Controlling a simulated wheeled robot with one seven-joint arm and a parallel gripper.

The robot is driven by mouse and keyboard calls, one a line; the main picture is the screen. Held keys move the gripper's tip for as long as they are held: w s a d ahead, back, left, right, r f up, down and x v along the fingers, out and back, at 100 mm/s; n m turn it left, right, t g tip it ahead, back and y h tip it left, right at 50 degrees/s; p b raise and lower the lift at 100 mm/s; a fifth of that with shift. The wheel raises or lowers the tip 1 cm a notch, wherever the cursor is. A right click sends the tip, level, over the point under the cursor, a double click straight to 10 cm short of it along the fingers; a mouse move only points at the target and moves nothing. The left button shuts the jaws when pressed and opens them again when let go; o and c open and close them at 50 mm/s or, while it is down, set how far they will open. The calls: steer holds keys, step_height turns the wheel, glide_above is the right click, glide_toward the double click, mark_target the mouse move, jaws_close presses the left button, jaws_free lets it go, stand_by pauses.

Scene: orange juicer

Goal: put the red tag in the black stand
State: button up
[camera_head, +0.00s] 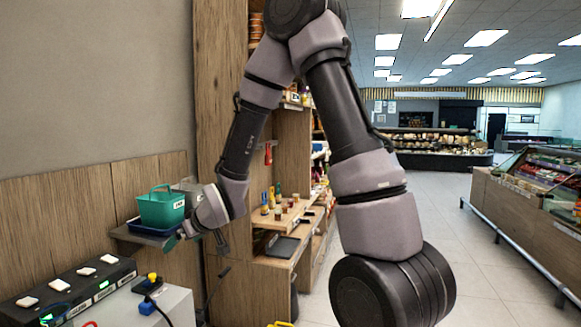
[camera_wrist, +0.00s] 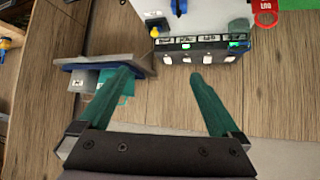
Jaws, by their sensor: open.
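The red tag (camera_wrist: 265,14), a ring-shaped piece with white lettering, lies at the top right of the wrist view, cut by the frame edge. A small red bit shows at the bottom edge of the head view, but I cannot tell whether it is the tag. A long black unit (camera_wrist: 192,48) with white squares, labels and green lights appears to be the black stand. It also shows at the lower left of the head view (camera_head: 112,276). My gripper (camera_wrist: 160,76) is open and empty, its teal fingers apart, short of the black unit and away from the tag.
A teal basket (camera_head: 161,209) sits on a dark tray on a small wall shelf (camera_head: 125,233), close to my gripper. A wooden shelf unit (camera_head: 222,100) with bottles stands behind my arm.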

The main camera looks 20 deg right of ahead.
steer(key=s+d+r+m+h, duration=0.2)
steer(key=s+d+r+m, duration=0.1)
steer(key=d+r, duration=0.7)
steer(key=s+d+r+m, duration=0.3)
steer(key=s+d+r, duration=0.2)
steer(key=s, duration=0.4)
steer(key=s+d+r+m+g+h, duration=0.1)
steer(key=s+d+r+m, duration=0.3)
steer(key=s, duration=0.6)
step_height(320, 180, up, 3)
steer(key=shift+s+d+r+g, duration=0.2)
steer(key=shift+d+g, duration=0.1)
steer(key=shift+d, duration=0.8)
